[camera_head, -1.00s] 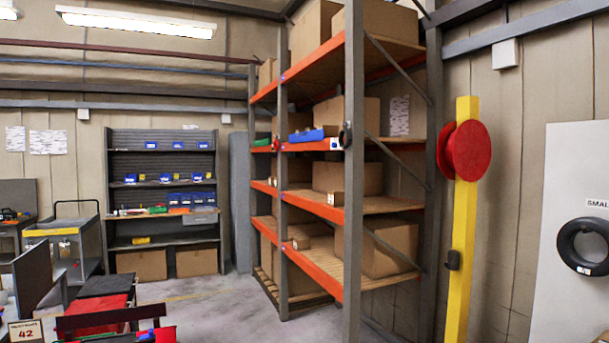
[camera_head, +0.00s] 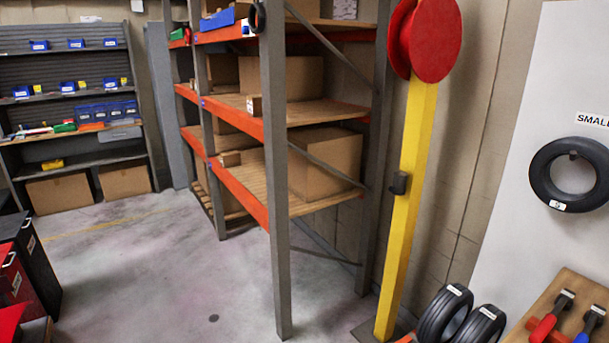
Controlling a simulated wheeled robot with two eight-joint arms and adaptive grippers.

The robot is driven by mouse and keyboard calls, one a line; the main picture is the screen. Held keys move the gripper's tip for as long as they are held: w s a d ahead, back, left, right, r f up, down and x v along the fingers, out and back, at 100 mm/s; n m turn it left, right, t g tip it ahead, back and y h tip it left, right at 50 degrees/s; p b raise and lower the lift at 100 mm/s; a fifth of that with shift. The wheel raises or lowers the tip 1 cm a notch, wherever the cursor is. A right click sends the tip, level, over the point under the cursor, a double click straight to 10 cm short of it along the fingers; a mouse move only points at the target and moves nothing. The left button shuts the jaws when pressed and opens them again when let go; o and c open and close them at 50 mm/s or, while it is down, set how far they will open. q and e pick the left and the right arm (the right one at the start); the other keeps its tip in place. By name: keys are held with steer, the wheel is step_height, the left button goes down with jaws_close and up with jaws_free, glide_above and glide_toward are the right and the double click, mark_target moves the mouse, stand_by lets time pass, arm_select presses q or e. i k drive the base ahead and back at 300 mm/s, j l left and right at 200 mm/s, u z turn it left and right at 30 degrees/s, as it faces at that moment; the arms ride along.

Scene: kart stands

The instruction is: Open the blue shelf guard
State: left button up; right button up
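Nothing in view can be surely made out as a blue shelf guard. Neither of my grippers is in view.
The tall rack (camera_head: 278,210) with orange beams and cardboard boxes (camera_head: 325,163) stands in the middle. A yellow post (camera_head: 408,190) with a red disc is right of it. Tyres (camera_head: 445,315) stand at lower right. A dark shelf (camera_head: 70,135) with blue bins is left. Open floor (camera_head: 170,270) lies between.

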mark_target(226, 17)
steer(key=i+j+z, duration=0.3)
steer(key=i+j, duration=0.2)
steer(key=i, duration=0.2)
steer(key=i+j+z, duration=0.35)
steer(key=i+j, duration=0.3)
